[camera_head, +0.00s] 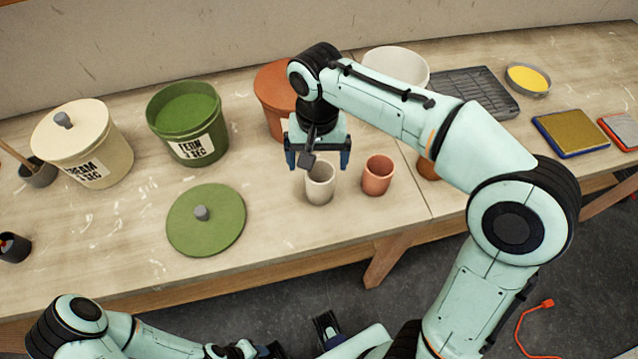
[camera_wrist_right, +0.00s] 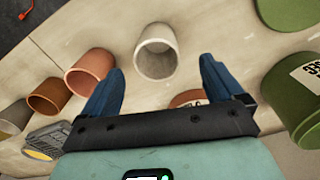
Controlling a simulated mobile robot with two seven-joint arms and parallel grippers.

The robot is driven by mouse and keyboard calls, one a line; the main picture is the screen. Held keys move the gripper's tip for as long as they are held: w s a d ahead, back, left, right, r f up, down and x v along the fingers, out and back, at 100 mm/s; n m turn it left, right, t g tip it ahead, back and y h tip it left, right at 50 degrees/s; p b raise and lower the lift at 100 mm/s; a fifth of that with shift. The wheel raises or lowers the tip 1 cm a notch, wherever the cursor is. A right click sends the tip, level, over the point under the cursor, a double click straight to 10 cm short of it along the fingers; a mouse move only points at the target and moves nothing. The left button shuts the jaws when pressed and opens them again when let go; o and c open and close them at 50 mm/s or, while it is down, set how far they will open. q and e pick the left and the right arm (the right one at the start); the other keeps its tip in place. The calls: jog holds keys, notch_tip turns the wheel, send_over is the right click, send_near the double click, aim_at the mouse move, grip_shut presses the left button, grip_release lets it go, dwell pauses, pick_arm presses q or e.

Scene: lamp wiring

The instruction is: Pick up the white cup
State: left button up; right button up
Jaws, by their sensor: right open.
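The white cup (camera_head: 320,188) stands upright on the wooden table, left of a terracotta cup. My right gripper (camera_head: 318,162) is open and hangs just above the white cup, its fingers to either side of the rim. In the right wrist view the white cup (camera_wrist_right: 156,52) shows its open mouth, beyond the fingertips of my right gripper (camera_wrist_right: 158,75). Nothing is between the fingers. My left gripper (camera_head: 272,349) is low at the bottom edge of the head view, away from the cup, and its opening is unclear.
A terracotta cup (camera_head: 377,176) stands close to the right of the white cup. Behind are an orange pot (camera_head: 275,98) and a white bowl (camera_head: 397,66). A green lid (camera_head: 206,220) and green canister (camera_head: 187,140) are at left. The table's front edge is near.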

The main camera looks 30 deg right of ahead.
aim_at(320, 177)
notch_tip(320, 177, down, 2)
jog(key=shift+w+f, duration=0.1)
jog(key=shift+w, duration=0.05)
jog(key=shift+d+f+b, duration=0.15)
jog(key=shift+f+b, duration=0.1)
jog(key=shift+f, duration=1.15)
jog(key=shift+d+f+b, duration=0.15)
jog(key=shift+f+b, duration=0.1)
jog(key=shift+f, duration=1.1)
jog(key=shift+c, duration=0.2)
jog(key=c, duration=1.1)
jog(key=shift+r, duration=0.15)
